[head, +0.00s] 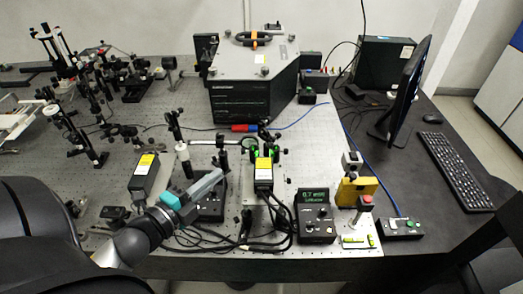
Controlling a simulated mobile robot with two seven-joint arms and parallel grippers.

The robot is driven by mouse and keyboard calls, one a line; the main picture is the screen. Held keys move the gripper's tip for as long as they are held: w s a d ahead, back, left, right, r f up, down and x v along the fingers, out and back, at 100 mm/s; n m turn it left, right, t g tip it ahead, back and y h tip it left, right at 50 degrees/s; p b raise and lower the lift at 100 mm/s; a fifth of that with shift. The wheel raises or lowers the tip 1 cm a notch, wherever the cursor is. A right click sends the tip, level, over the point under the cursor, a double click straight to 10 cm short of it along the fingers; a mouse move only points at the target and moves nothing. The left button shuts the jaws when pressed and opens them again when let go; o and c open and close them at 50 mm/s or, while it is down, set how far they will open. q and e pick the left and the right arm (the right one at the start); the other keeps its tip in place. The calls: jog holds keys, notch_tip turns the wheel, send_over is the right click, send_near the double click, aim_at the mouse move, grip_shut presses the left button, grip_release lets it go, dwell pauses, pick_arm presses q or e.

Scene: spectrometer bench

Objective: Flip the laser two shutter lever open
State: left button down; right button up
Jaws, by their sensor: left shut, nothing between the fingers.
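Two dark laser boxes with yellow labels stand on the perforated bench (330,150): a left one (145,176) and a right one (264,176). I cannot tell from any marking which is laser two. Green-ringed mounts (249,143) stand just behind the right box. The shutter lever is too small to make out. My left gripper (219,175) is shut and empty, pointing right between the two boxes, above a dark controller (208,208). It seems apart from the right box. My right gripper is not in view.
A large black spectrometer (240,98) stands at the back. Cables (275,222) run in front of the right box. A meter with a green display (315,218), a yellow block (357,191) and a button box (400,228) stand to the right. Optics posts (90,150) crowd the left.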

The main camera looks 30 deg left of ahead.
aim_at(259, 163)
pick_arm(q)
jog(key=shift+s+d+r+m+h, duration=0.25)
jog(key=shift+m+h, duration=0.3)
jog(key=shift+m, duration=0.15)
jog(key=shift+s+d+r+m+h, duration=0.2)
jog(key=shift+m+h, duration=0.4)
jog(key=shift+m, duration=0.1)
jog(key=shift+s+d+r+m+h, duration=0.25)
jog(key=shift+m+h, duration=0.3)
jog(key=shift+m, duration=0.15)
jog(key=shift+w, duration=0.15)
jog(key=p+x, duration=0.1)
jog(key=x, duration=1.1)
jog(key=shift+w+r+p, duration=0.15)
jog(key=shift+p, duration=0.2)
jog(key=shift+x, duration=0.8)
